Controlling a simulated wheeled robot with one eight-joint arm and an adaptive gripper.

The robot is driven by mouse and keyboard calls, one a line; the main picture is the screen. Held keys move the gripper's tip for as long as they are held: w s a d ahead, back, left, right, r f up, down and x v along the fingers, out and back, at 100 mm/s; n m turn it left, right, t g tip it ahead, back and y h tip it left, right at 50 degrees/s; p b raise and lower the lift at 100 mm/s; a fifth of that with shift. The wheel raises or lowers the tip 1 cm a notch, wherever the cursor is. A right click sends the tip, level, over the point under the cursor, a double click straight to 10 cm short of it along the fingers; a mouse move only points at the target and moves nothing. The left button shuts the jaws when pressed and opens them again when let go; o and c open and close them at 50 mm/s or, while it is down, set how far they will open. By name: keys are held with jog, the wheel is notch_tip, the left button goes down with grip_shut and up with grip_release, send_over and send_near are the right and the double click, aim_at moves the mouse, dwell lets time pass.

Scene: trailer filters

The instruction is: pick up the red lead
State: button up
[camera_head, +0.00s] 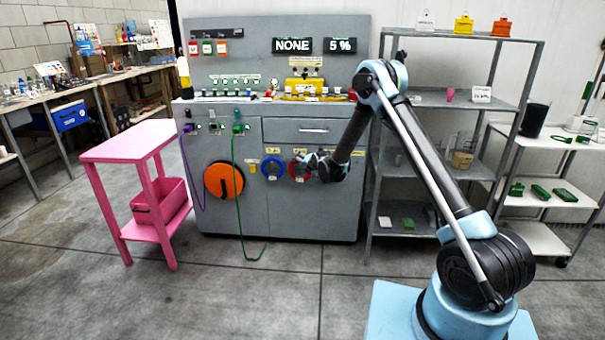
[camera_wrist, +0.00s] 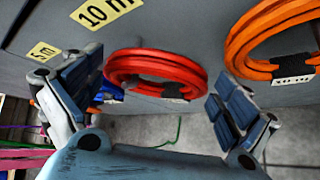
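The red lead (camera_wrist: 150,65) is a coil hung on the front of the grey cabinet, with a dark tie or connector at its lower part. In the head view, the red lead (camera_head: 294,168) shows partly behind my gripper (camera_head: 307,163). In the wrist view, my gripper (camera_wrist: 150,105) is open, with one finger on each side of the picture. The red coil lies ahead between the fingers, and nothing is held. I cannot tell whether a finger touches it.
An orange coil (camera_wrist: 265,40) hangs right of the red one in the wrist view. A blue coil (camera_head: 272,168) hangs left of it in the head view, near a large orange disc (camera_head: 223,181). A green cable (camera_head: 237,200) hangs to the floor. Metal shelves (camera_head: 460,105) stand right.

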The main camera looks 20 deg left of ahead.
jog(key=c, duration=0.8)
jog(key=shift+c, duration=0.2)
jog(key=shift+r, duration=0.1)
notch_tip(320, 180, up, 7)
jog(key=shift+s, duration=0.2)
jog(key=s+d, duration=0.1)
jog(key=s, duration=0.5)
jog(key=s+d, duration=0.2)
jog(key=s, duration=0.4)
jog(key=s+d, duration=0.1)
jog(key=s, duration=0.6)
jog(key=shift+d, duration=0.35)
